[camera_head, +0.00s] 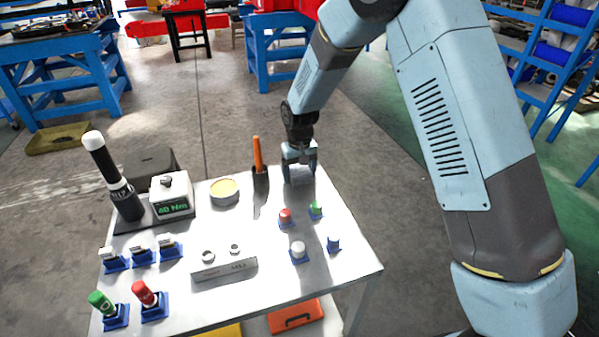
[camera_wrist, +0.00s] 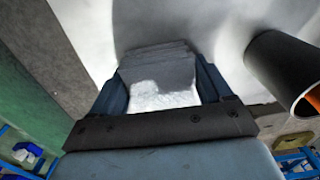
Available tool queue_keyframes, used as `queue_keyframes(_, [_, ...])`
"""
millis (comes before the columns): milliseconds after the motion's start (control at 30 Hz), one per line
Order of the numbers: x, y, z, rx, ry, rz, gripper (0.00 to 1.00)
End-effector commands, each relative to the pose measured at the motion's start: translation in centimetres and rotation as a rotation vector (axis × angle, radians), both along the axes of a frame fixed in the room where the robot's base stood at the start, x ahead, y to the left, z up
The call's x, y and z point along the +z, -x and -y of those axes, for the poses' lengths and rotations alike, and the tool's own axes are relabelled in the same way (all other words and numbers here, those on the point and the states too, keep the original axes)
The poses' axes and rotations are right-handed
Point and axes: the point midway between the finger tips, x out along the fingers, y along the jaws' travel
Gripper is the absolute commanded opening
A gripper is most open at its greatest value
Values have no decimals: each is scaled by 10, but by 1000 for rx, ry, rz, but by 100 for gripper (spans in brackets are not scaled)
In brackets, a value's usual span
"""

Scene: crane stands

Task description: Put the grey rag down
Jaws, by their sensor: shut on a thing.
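My gripper (camera_head: 299,160) is at the back right part of the white table (camera_head: 215,290), pointing down. It is shut on the grey rag (camera_head: 299,177), which shows as a small grey block between the fingers, low over the tabletop. In the wrist view the folded rag (camera_wrist: 160,65) fills the room between the two dark blue fingers of my gripper (camera_wrist: 162,85), with a brightly lit patch on its near part. I cannot tell whether the rag's underside touches the table.
A dark holder with an orange-handled tool (camera_head: 258,165) stands close left of my gripper; its dark tube (camera_wrist: 285,70) shows in the wrist view. A round tin (camera_head: 224,191) and a torque tester (camera_head: 172,197) stand further left. Small blue stands (camera_head: 299,256) hold parts in front.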

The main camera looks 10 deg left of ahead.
Motion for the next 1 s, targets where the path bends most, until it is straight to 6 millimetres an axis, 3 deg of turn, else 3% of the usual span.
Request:
queue_keyframes(167, [-7,1,1,0,2,-3,45])
queue_keyframes(200, [-7,1,1,0,2,-3,80])
queue_keyframes(400, [-9,1,2,0,5,-5,99])
queue_keyframes(800, [-10,1,5,-3,9,-7,100])
queue_keyframes(1000, [10,1,5,-4,7,-5,100])
